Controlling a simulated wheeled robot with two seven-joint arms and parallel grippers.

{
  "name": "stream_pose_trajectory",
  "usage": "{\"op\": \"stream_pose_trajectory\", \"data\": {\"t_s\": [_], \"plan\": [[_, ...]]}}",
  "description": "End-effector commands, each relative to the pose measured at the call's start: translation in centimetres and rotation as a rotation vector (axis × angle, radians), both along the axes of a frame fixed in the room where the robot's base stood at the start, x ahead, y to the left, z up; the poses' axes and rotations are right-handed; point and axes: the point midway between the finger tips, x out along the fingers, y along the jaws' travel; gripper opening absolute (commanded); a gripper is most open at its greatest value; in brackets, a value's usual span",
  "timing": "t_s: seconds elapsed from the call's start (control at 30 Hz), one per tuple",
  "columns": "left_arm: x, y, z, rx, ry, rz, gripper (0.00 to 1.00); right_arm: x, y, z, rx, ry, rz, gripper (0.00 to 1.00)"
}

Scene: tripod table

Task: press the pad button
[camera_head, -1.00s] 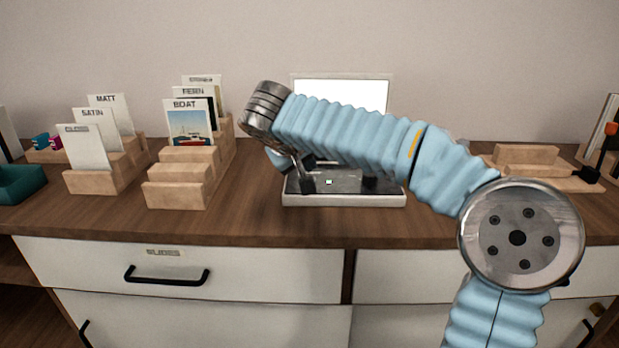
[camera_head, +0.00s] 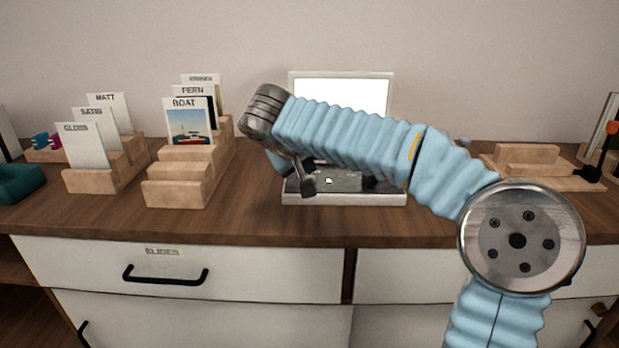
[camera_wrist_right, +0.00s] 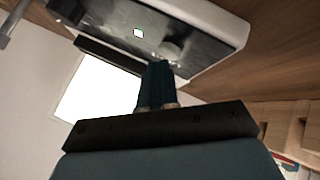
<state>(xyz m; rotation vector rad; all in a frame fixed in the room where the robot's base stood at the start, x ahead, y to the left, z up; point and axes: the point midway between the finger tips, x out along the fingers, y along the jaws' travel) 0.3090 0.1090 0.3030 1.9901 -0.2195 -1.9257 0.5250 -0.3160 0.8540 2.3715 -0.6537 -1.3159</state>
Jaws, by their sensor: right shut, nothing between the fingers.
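A low device with a white base (camera_head: 345,199) and a grey metal top stands on the wooden counter. My right gripper (camera_head: 308,188) is shut and empty, pointing down at the left part of the device. In the wrist view its fingers (camera_wrist_right: 156,66) end close to the disc; I cannot tell whether they touch it. My left gripper is out of view.
A bright white screen (camera_head: 341,92) stands behind the device. Wooden holders with cards (camera_head: 178,192) stand to the left, and a wooden stand (camera_head: 527,158) to the right. A drawer front (camera_head: 90,265) lies below the counter edge.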

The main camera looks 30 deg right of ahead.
Motion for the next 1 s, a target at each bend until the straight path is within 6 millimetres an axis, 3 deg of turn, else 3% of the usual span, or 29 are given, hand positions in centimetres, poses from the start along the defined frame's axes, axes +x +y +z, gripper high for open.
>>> {"op": "stream_pose_trajectory", "data": {"t_s": [0.67,1.0], "plan": [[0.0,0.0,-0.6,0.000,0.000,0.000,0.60,0.0,0.0,-0.6,0.000,0.001,-0.001,0.00],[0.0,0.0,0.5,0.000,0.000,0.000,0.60,0.0,0.0,0.6,0.000,0.001,-0.001,0.00]]}}
